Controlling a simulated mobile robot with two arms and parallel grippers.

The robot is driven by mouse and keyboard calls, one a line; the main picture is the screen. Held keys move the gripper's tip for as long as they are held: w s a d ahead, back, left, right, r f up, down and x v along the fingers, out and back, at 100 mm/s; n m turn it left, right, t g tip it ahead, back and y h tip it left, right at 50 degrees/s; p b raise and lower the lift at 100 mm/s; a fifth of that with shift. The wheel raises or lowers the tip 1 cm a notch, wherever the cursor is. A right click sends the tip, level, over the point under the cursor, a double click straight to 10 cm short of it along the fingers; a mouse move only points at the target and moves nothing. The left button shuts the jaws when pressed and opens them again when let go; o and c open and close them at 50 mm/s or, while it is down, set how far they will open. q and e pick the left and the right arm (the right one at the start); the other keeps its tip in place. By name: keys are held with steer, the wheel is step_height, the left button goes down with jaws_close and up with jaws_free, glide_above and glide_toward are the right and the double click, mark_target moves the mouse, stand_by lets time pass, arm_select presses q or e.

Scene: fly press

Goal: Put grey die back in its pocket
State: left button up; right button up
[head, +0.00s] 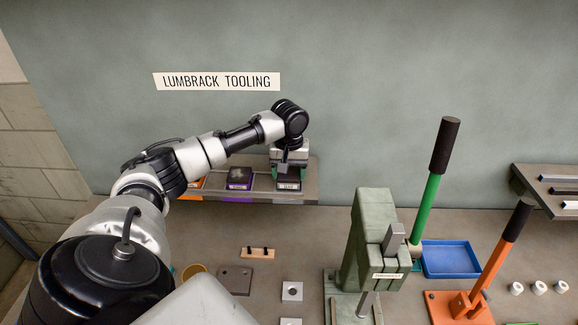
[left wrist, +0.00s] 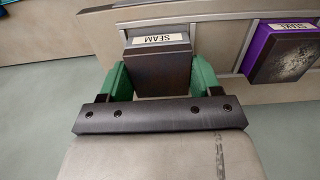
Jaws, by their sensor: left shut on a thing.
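The grey die (left wrist: 160,66), a dark block with a SEAM label, sits between the two green fingers of my left gripper (left wrist: 161,78) in the left wrist view. The fingers press on its two sides. In the head view my left gripper (head: 290,164) points down at the right end of the wall shelf (head: 262,191), and the grey die (head: 289,184) shows below it, above a grey patch on the shelf front. The pocket under the die is hidden, so I cannot tell whether the die is fully seated. My right gripper is not in view.
A purple die (head: 240,178) stands on the shelf left of the grey one, with an orange one (head: 197,183) partly behind my arm. Below are a green fly press (head: 370,240), a blue tray (head: 449,259) and an orange lever press (head: 463,304).

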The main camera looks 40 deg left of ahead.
mark_target(289, 173)
arm_select(q)
steer(key=shift+f, duration=0.3)
stand_by(0.7)
stand_by(0.6)
steer(key=o, duration=1.5)
steer(key=shift+s+f, duration=0.1)
step_height(289, 173, up, 10)
steer(key=b, duration=0.3)
steer(key=shift+d, duration=0.1)
steer(key=shift+r, duration=0.55)
